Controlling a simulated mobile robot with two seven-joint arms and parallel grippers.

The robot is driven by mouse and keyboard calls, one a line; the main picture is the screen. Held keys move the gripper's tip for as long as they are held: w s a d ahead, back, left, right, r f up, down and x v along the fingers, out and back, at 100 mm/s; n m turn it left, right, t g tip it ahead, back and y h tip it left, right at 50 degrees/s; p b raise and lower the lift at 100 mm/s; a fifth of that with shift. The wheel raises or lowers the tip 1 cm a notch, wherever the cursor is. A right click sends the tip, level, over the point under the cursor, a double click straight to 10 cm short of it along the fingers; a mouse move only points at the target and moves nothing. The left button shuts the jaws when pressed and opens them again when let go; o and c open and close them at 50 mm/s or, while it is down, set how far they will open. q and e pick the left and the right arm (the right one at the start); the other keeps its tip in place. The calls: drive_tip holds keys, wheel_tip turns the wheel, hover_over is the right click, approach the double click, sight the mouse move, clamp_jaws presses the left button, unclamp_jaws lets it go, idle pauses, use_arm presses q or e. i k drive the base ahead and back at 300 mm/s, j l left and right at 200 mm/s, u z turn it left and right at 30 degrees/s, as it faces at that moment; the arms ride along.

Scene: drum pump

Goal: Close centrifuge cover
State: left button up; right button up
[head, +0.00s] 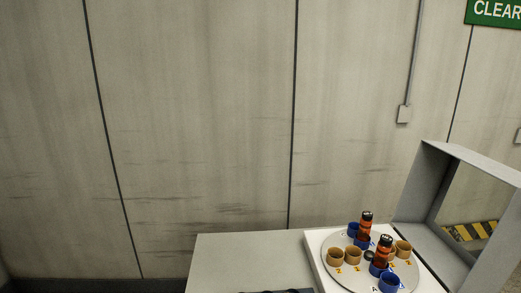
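The centrifuge (314,250) stands at the lower right of the head view, a white body cut off by the bottom edge. Its round grey rotor plate (340,275) is exposed and carries blue and tan cups. Two amber vials with dark caps, a far vial (365,228) and a near vial (381,253), stand upright in blue cups. The grey frame-like cover (432,180) is open, raised at the right of the rotor, and cut off by the right edge. Neither gripper can be made out in this view.
The centrifuge rests on a grey table (240,255), whose visible top left of it is clear. A dark object (285,291) barely shows at the bottom edge; I cannot tell what it is. A concrete wall (200,120) stands behind.

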sight(435, 164)
drive_tip(key=z, duration=1.8)
drive_tip(key=k+j+u, duration=0.1)
drive_tip(key=k, duration=1.05)
drive_tip(key=k+u, duration=0.1)
drive_tip(key=u, duration=1.55)
drive_tip(key=i+l+u, duration=0.1)
drive_tip(key=l+u, duration=0.5)
drive_tip(key=u, duration=0.2)
drive_tip(key=l, duration=2.2)
